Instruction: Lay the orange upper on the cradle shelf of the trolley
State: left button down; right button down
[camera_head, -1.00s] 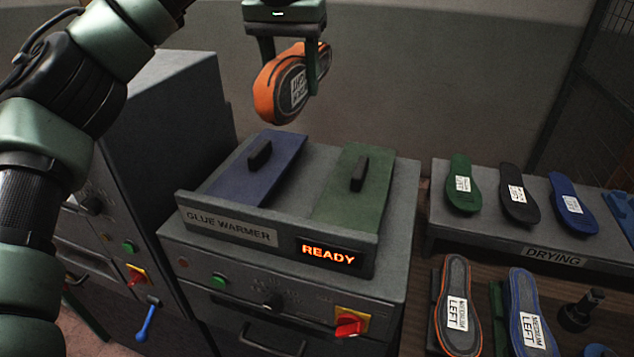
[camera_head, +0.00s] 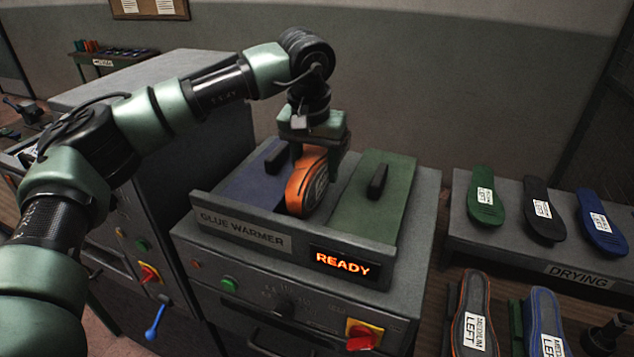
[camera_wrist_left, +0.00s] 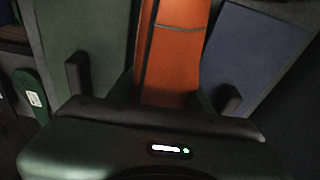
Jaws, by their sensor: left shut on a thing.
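The orange upper (camera_head: 305,188) has a dark, labelled sole face and is tilted on edge above the glue warmer, in front of the blue and green lids in the picture. My left gripper (camera_head: 317,165) is shut on it from above. The upper's orange side also fills the top middle of the left wrist view (camera_wrist_left: 172,55), between the fingers. I cannot tell its exact height above the warmer. No label marks a trolley or cradle shelf, so I cannot tell it for sure. My right gripper is out of view.
The glue warmer (camera_head: 240,236) has a blue lid (camera_head: 245,190), a green lid (camera_head: 375,212) and a lit READY display (camera_head: 343,265). At right, a DRYING shelf (camera_head: 520,245) bears several soles. Below it stand an orange-edged piece (camera_head: 472,315) and a blue-edged piece (camera_head: 545,325).

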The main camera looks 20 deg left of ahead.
pick_arm(q)
jog(key=x, duration=0.2)
jog(key=s+p+x, duration=0.1)
jog(key=x, duration=0.1)
jog(key=shift+f, duration=0.4)
jog(key=shift+w+f, duration=0.15)
jog(key=shift+f, duration=0.1)
jog(key=shift+f, duration=0.2)
jog(key=c, duration=0.9)
grip_release()
jog(key=shift+r, duration=0.1)
